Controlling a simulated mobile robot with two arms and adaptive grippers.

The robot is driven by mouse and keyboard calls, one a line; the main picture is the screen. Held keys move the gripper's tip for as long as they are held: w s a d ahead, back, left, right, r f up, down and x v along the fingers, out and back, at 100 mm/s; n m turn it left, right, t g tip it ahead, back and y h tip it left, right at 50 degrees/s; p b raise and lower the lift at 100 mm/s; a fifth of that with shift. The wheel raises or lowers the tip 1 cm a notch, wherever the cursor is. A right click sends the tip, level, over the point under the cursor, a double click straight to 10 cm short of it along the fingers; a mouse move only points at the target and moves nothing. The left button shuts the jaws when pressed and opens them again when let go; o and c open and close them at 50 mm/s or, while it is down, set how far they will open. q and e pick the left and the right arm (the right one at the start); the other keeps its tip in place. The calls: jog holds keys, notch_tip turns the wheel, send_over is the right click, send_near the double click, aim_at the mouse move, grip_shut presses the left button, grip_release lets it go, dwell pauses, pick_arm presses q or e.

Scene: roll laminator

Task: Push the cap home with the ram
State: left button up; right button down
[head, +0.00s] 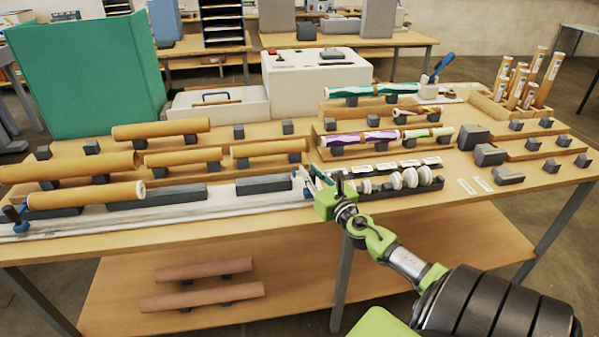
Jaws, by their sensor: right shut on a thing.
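A brown cardboard tube (85,196) lies along the left part of the long pale rail (215,207). A small whitish piece, which looks like the cap (141,190), shows at its right end; how deep it sits is too small to tell. A blue and dark end stop (17,213) stands at the tube's left end. My right gripper (311,180) is at the rail's right end, shut on what looks like the ram (301,176), whose white and blue parts are mostly hidden by the fingers. A wide gap separates it from the tube. My left gripper is not in view.
Dark blocks (262,186) line the rail's back side. White spools or caps (410,178) sit in a dark rack right of my gripper. More tubes (182,157) rest on blocks behind the rail. The front table edge is clear.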

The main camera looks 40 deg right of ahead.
jog(key=shift+d, duration=0.2)
jog(key=c, duration=1.9)
grip_release()
jog(key=shift+s, duration=0.1)
jog(key=shift+s+d, duration=0.1)
jog(key=shift+d, duration=0.05)
jog(key=shift+s+a+f, duration=0.1)
jog(key=shift+s+a, duration=0.2)
jog(key=shift+s, duration=0.1)
jog(key=v, duration=1.1)
jog(key=shift+s+d, duration=0.1)
jog(key=shift+d, duration=0.05)
